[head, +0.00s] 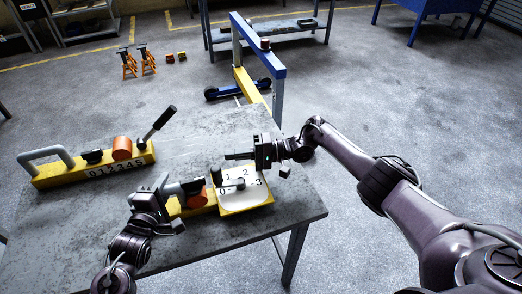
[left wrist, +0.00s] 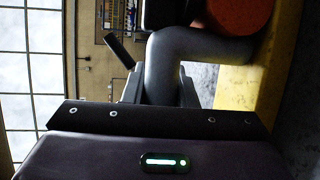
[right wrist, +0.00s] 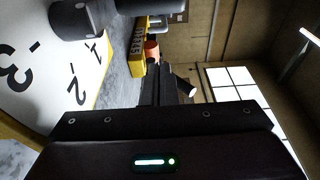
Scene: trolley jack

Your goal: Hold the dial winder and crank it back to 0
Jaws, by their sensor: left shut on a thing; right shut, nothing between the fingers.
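The dial winder is a yellow-edged block on the table with a white dial face (head: 253,196) marked 0, 1, 2, 3. A grey crank (head: 233,183) lies across the dial; its exact reading is hard to tell. Its dark end shows at the top left of the right wrist view (right wrist: 80,15). My left gripper (head: 166,188) is shut on the winder's grey handle, whose curved bar shows in the left wrist view (left wrist: 165,60). My right gripper (head: 229,156) is shut and empty, just above and behind the dial, apart from the crank.
A longer yellow unit (head: 95,168) with a grey handle, orange drum, black lever and digits stands on the table's left. The table (head: 200,258) is bare in front. Orange jack stands (head: 130,65) are on the floor.

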